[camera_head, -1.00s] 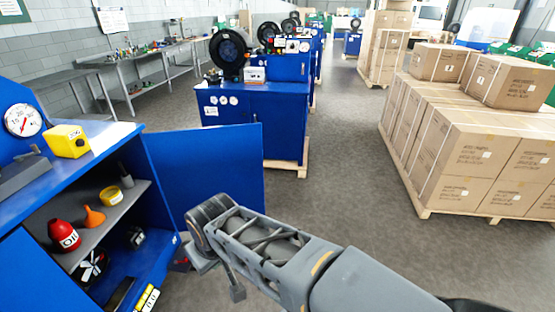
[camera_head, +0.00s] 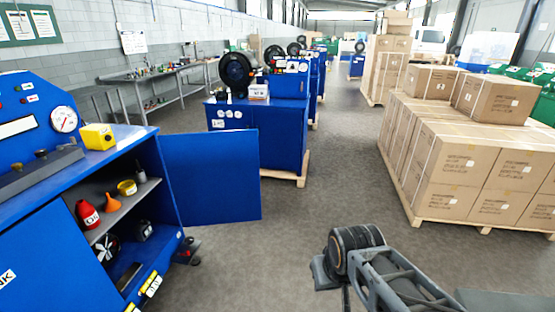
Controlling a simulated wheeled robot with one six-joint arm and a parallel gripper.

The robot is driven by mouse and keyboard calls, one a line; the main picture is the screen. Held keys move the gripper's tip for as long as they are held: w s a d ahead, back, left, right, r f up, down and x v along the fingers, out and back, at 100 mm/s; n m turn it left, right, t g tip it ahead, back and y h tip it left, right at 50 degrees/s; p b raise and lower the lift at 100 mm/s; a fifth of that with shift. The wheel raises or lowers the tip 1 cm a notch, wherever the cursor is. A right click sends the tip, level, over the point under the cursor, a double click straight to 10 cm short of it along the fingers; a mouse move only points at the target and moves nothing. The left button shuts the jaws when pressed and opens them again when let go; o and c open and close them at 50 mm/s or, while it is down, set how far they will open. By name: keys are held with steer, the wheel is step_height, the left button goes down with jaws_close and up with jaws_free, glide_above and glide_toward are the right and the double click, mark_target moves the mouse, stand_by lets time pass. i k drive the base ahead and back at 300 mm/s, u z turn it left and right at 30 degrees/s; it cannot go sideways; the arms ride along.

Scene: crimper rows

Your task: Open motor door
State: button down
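The blue cabinet of the near machine (camera_head: 45,250) stands at the left. Its blue door (camera_head: 212,176) is swung wide open and sticks out to the right of the cabinet. Inside are a red oil bottle (camera_head: 88,214), an orange funnel (camera_head: 112,202), a yellow tape roll (camera_head: 127,188) on a shelf, and a black fan-like part (camera_head: 106,248) below. My arm reaches in from the bottom right, apart from the door. Its end lies low in the picture; the gripper fingers cannot be made out.
A second blue machine (camera_head: 258,135) on a pallet stands behind the door. Stacked cardboard boxes (camera_head: 465,165) on a pallet fill the right. A grey workbench (camera_head: 165,75) runs along the back wall. The grey floor between door and boxes is clear.

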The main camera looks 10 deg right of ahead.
mark_target(214, 177)
steer(key=z, duration=0.55)
steer(key=i, duration=2.5)
steer(key=u, duration=1.3)
steer(key=i, duration=0.6)
steer(key=u, duration=0.4)
